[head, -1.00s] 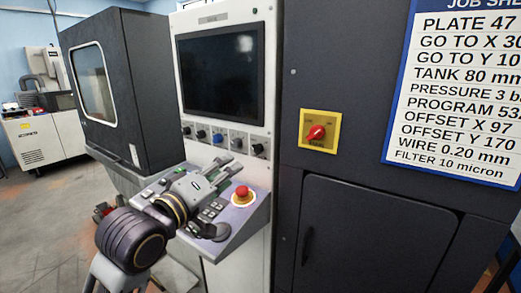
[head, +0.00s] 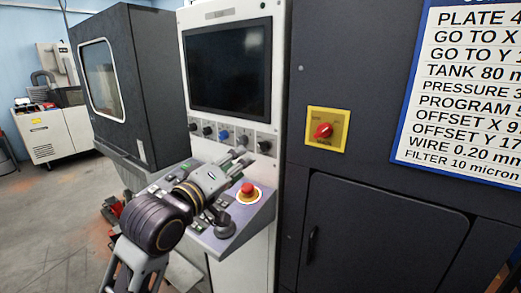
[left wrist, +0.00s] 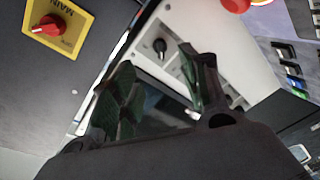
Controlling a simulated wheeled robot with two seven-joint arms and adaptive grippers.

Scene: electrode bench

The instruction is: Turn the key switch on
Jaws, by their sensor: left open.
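A row of small switches sits under the dark screen on the white panel. The rightmost is a black switch (head: 264,146), which also shows in the left wrist view (left wrist: 160,45); I cannot tell for sure whether it is the key switch. A blue knob (head: 224,136) is in the middle of the row, with black ones beside it. My left gripper (head: 242,158) is open and empty, just left of and below the rightmost switch in the head view. In the left wrist view its fingers (left wrist: 163,90) are spread, and the switch appears beyond them, apart from them. My right gripper is not in view.
A red emergency button (head: 247,188) stands on the sloping console (head: 252,220) below the gripper. A red main switch on a yellow plate (head: 341,132) is on the dark cabinet at right. The dark screen (head: 229,68) is above the row.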

